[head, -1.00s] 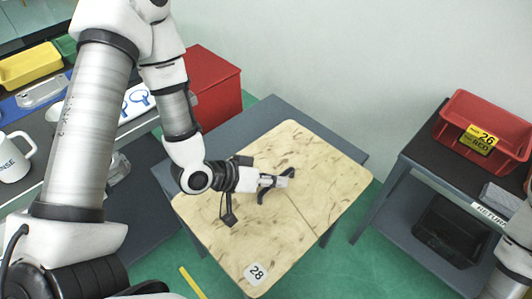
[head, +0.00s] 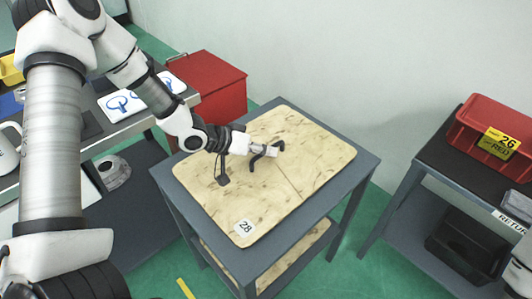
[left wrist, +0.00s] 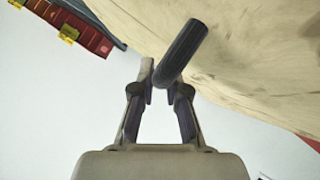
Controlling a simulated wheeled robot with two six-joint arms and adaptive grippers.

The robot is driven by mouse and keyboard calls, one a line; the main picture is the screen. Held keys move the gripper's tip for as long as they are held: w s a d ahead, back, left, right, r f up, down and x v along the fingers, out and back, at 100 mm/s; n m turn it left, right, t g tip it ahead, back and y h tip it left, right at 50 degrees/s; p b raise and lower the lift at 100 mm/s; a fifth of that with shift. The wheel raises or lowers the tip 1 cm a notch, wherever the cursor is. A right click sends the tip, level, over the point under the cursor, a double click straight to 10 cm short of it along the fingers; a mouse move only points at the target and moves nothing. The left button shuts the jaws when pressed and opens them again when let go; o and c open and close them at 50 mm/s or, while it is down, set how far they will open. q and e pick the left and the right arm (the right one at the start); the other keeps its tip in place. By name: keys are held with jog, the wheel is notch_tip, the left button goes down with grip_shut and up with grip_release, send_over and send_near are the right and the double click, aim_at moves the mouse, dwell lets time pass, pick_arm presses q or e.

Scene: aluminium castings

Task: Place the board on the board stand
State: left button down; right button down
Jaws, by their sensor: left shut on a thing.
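The board (head: 300,140) is a pale wooden sheet with dark flecks, a centre seam and a "28" label. It lies over the grey top of the board stand (head: 362,166), whose rim shows around it. I cannot tell for certain whether the board touches the top. My left gripper (head: 268,151) is shut on the board's dark handle (head: 256,162), near the middle of the board. In the left wrist view the handle (left wrist: 184,52) rises between the fingers of the left gripper (left wrist: 160,92), with the board (left wrist: 245,50) behind. My right gripper is not in view.
Another wooden board (head: 300,252) lies on the stand's lower shelf. A red cabinet (head: 205,90) stands behind left, beside a grey bench with a white blue-marked panel (head: 122,103). A red bin (head: 490,135) sits on a rack at right. Green floor separates stand and rack.

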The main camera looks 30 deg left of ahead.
pick_arm(q)
jog(key=shift+w+f, duration=0.1)
jog(key=shift+f, duration=0.3)
jog(key=c, duration=1.2)
grip_release()
jog(key=shift+s+a+r+p, duration=0.25)
jog(key=shift+s+r+p, duration=0.05)
jog(key=shift+r, duration=0.15)
jog(key=p+v, duration=0.3)
jog(key=v, duration=0.4)
jog(key=shift+s+a+r+p, duration=0.15)
jog(key=shift+a+r+p, duration=0.05)
jog(key=shift+r+p, duration=0.2)
jog(key=p+v, duration=0.3)
jog(key=p, duration=0.1)
jog(key=shift+s, duration=0.15)
jog(key=shift+a+f, duration=0.1)
jog(key=shift+f, duration=0.05)
